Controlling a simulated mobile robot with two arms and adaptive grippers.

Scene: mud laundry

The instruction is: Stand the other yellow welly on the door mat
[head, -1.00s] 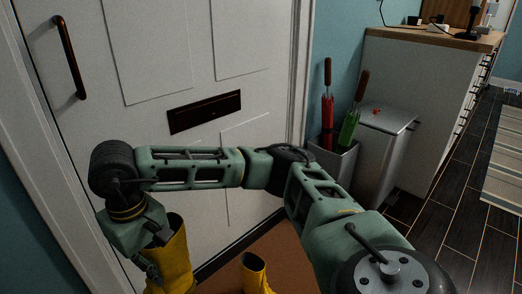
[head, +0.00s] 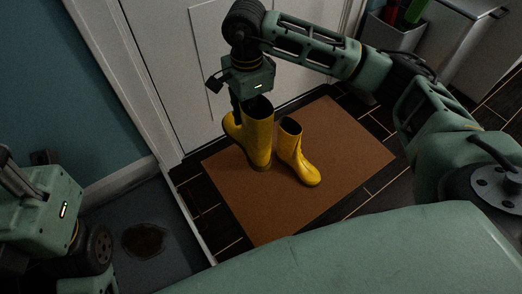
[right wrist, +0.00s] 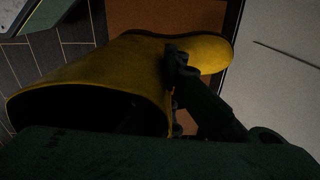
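One yellow welly (head: 297,158) stands upright on the brown door mat (head: 340,145). The other yellow welly (head: 258,138) is to its left, shaft up and toe pointing left; it looks larger and seems held a little above the mat, though a gap under its sole is hard to make out. My right gripper (head: 237,112) is at its shaft, shut on it. In the right wrist view this welly (right wrist: 125,65) fills the middle, with a dark finger against its side; the other finger is hidden. My left gripper (head: 20,175) is at the left edge, away from the wellies, its fingers partly cut off.
A white door (head: 190,90) stands behind the mat. A grey bin (head: 400,38) with red and green umbrellas is at the top right. A grey floor area with a dark round patch (head: 145,240) lies at left. The mat's right and front parts are clear.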

